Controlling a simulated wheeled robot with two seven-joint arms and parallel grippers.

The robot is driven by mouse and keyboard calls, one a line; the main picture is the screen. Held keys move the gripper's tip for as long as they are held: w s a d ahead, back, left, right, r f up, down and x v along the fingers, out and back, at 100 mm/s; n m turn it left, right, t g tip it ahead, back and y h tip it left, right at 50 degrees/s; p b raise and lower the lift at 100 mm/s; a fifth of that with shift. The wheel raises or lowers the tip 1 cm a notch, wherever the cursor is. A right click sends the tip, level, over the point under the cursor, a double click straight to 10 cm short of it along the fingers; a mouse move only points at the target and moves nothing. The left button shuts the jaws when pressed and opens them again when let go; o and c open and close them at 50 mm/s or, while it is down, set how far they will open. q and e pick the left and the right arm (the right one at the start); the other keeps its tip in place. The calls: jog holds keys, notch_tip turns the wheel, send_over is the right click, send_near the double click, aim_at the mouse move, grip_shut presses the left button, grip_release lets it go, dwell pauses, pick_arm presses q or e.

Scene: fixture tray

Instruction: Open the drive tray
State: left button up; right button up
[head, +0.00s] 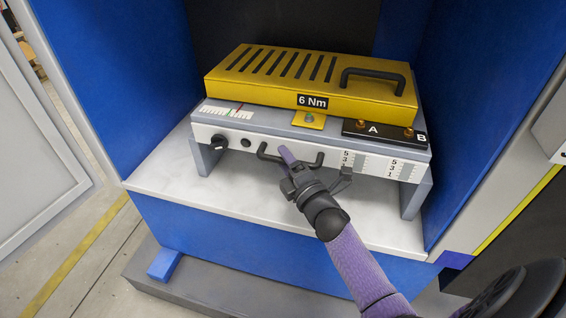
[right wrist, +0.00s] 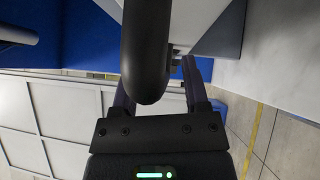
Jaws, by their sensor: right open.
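The fixture (head: 215,140) has a white front panel with a black bar handle (head: 312,163) low in its middle, which I take as the drive tray's front. The panel looks flush with the body. My right gripper (head: 286,160) reaches up from the lower right to this handle and is open. In the right wrist view, a thick dark rounded bar (right wrist: 147,50), apparently the handle, shows between the spread purple fingers (right wrist: 160,92). I cannot tell whether they touch it. The gripper hides part of the handle in the head view. My left gripper is not in view.
A yellow slotted cover (head: 250,75) marked 6 Nm, with its own black handle (head: 372,75), lies on top. The panel carries a black knob (head: 219,142) and scales. Blue walls (head: 120,80) flank the fixture. The pale shelf (head: 260,208) in front is clear.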

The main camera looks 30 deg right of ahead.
jog(key=shift+w, duration=0.25)
grip_shut()
dwell(0.7)
dwell(0.3)
dwell(0.3)
